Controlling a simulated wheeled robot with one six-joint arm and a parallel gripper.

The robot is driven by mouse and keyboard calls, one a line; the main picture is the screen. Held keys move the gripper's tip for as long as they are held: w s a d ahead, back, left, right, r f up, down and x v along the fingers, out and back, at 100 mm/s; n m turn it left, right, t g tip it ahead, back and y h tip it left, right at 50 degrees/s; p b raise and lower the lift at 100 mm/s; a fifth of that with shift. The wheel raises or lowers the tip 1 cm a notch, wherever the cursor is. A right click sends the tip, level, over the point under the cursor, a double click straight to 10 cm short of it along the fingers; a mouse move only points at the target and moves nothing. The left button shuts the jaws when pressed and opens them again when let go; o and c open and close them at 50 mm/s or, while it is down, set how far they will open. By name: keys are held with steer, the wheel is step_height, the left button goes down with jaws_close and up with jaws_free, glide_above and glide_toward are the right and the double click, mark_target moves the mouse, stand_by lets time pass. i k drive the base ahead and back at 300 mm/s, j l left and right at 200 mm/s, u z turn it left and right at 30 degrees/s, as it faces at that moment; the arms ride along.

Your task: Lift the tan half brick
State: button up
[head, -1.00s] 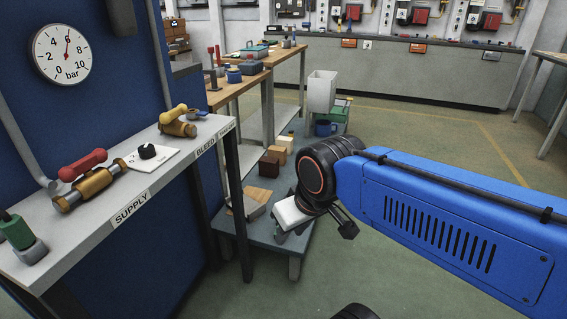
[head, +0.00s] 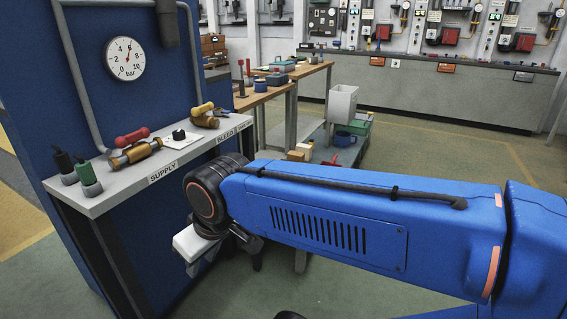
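A grey shelf (head: 120,190) with valves and handles stands close on the left, against a blue panel. A wooden workbench (head: 290,83) stands behind. Open floor lies right.

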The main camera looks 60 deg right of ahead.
mark_target(296, 157)
steer(key=l+u, duration=0.2)
steer(key=l, duration=3.6)
steer(key=k+l, duration=0.1)
steer(key=l, duration=1.7)
